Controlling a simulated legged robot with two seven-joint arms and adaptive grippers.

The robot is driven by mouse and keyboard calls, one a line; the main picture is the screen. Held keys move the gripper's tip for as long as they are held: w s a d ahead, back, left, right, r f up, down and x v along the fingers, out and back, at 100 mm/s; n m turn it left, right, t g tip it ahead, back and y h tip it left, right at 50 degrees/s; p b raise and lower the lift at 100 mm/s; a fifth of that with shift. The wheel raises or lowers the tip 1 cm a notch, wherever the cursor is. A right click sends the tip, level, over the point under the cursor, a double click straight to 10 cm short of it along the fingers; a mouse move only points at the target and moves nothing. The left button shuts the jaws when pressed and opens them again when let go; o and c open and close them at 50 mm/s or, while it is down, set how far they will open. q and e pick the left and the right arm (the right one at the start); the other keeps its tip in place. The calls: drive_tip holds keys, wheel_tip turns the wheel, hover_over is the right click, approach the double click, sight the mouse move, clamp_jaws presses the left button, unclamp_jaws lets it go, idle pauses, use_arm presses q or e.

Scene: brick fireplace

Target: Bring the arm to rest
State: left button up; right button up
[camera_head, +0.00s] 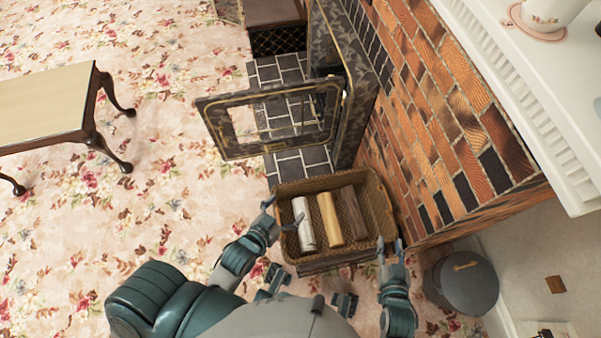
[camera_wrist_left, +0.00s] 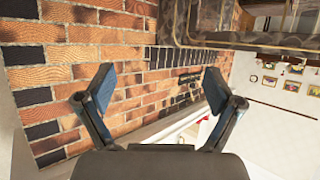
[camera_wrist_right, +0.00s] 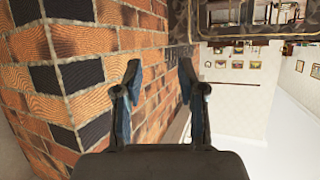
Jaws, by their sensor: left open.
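My left gripper (camera_head: 281,213) is at the left side of a wicker basket (camera_head: 290,187), its fingers spread. In the left wrist view, the left gripper (camera_wrist_left: 160,90) is open with nothing between its fingers; brick wall shows beyond. My right gripper (camera_head: 389,246) is near the basket's front right corner. In the right wrist view, the right gripper (camera_wrist_right: 157,82) has its fingers apart and empty, facing the brick corner. Whether either gripper touches the basket cannot be told.
The basket holds a white log (camera_head: 304,223), a yellow log (camera_head: 330,219) and a brown log (camera_head: 355,212). A fireplace door (camera_head: 228,146) stands open beyond it. The brick wall (camera_head: 455,140) and a grey lidded bin (camera_head: 466,283) are at right. A table (camera_head: 45,105) stands left on open carpet.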

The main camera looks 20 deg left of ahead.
use_arm(q)
drive_tip(key=shift+d, duration=0.1)
use_arm(e)
drive_tip(key=shift+d, duration=0.1)
